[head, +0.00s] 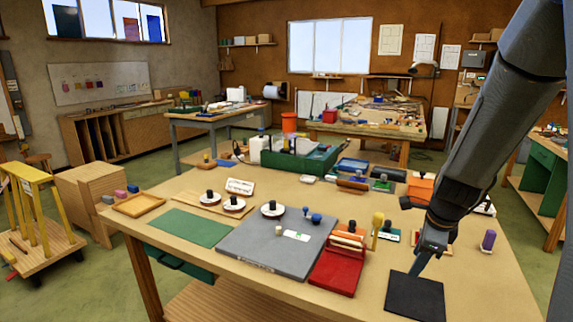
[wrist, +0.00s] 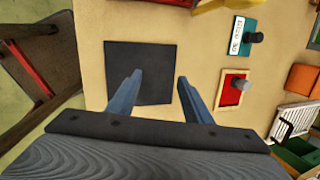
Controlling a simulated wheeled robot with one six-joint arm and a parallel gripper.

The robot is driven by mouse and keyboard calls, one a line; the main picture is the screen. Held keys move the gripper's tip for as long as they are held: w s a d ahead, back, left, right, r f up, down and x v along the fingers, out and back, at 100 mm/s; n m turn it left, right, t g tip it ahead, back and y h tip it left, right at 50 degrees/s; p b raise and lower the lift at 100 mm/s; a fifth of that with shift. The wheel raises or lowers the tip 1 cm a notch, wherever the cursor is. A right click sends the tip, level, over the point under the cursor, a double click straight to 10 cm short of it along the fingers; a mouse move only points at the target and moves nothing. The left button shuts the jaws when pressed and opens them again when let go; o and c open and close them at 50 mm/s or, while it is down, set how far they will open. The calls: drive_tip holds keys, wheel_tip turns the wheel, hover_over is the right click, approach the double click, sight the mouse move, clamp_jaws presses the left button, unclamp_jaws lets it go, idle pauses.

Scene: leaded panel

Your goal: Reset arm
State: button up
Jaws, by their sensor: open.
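My arm comes down from the upper right in the head view. My gripper (head: 419,263) hangs above a black square mat (head: 414,296) at the table's front right. In the wrist view my gripper (wrist: 156,84) shows two blue-grey fingers spread apart with nothing between them. The black mat (wrist: 125,60) lies beneath and between the fingers in that view. I cannot tell the exact height of the fingertips above the mat.
The wooden table (head: 190,188) also carries a red holder (head: 338,270), a grey board (head: 262,248), a green mat (head: 188,227), a wooden tray (head: 139,205) and a green toolbox (head: 300,160). A purple block (head: 488,240) stands to the right. The wrist view shows a red-faced stamp plate (wrist: 232,90) beside the fingers.

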drive_tip(key=s+a+f+n+g+b, duration=0.2)
drive_tip(key=s+a+n, duration=1.2)
drive_tip(key=n, duration=1)
drive_tip(key=shift+s+a+f+b, duration=0.25)
drive_tip(key=shift+s+f+b, duration=0.25)
drive_tip(key=shift+b, duration=0.55)
